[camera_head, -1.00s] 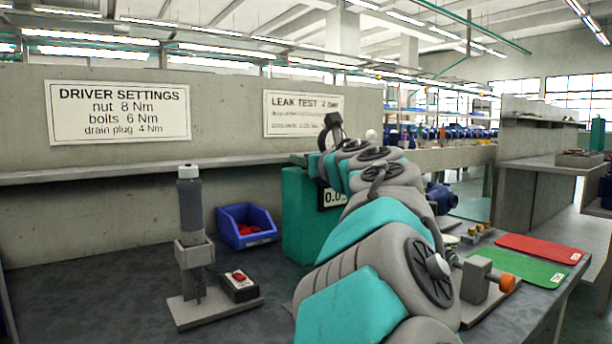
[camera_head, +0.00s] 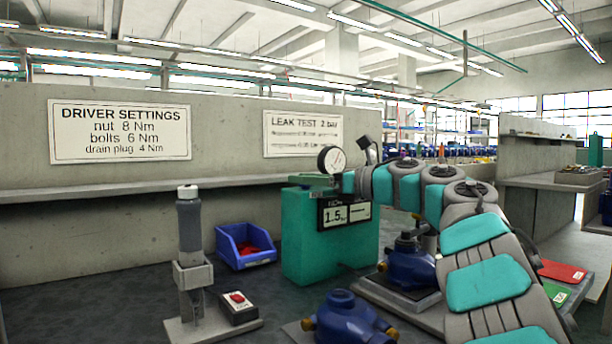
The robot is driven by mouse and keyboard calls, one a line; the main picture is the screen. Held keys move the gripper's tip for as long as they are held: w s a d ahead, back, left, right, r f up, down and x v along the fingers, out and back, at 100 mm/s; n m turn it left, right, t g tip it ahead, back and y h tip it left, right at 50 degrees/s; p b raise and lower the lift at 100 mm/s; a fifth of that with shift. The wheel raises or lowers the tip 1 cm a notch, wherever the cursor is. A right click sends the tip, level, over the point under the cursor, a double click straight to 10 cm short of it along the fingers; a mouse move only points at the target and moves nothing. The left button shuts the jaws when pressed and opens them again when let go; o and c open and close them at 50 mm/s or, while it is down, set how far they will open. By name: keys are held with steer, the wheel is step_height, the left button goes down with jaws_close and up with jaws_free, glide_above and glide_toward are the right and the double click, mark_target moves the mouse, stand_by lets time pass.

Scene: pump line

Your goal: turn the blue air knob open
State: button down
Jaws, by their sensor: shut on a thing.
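The teal leak-test box (camera_head: 300,240) stands on the bench, with a round pressure gauge (camera_head: 331,159) on top. Its display (camera_head: 336,216) reads about 1.5. My arm comes from the lower right, and my gripper (camera_head: 336,183) is at the top of the box, just below the gauge. It is shut on the blue air knob there. The knob and most of the fingers are hidden by my wrist and the box's top, so the knob's angle cannot be seen.
A blue pump (camera_head: 410,265) stands on a grey plate right of the box, and another (camera_head: 346,320) is in front. A driver in its stand (camera_head: 190,235), a red-button switch (camera_head: 238,306) and a blue bin (camera_head: 245,238) are on the left. A red mat (camera_head: 562,271) lies at right.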

steer(key=shift+a+n+g+y+p, duration=0.1)
steer(key=shift+n+g+y+p, duration=0.6)
steer(key=shift+n+g+p, duration=0.55)
steer(key=shift+m, duration=0.25)
steer(key=shift+c, duration=2.3)
jaws_free()
steer(key=b+v, duration=0.1)
steer(key=v, duration=0.6)
steer(key=shift+d, duration=0.45)
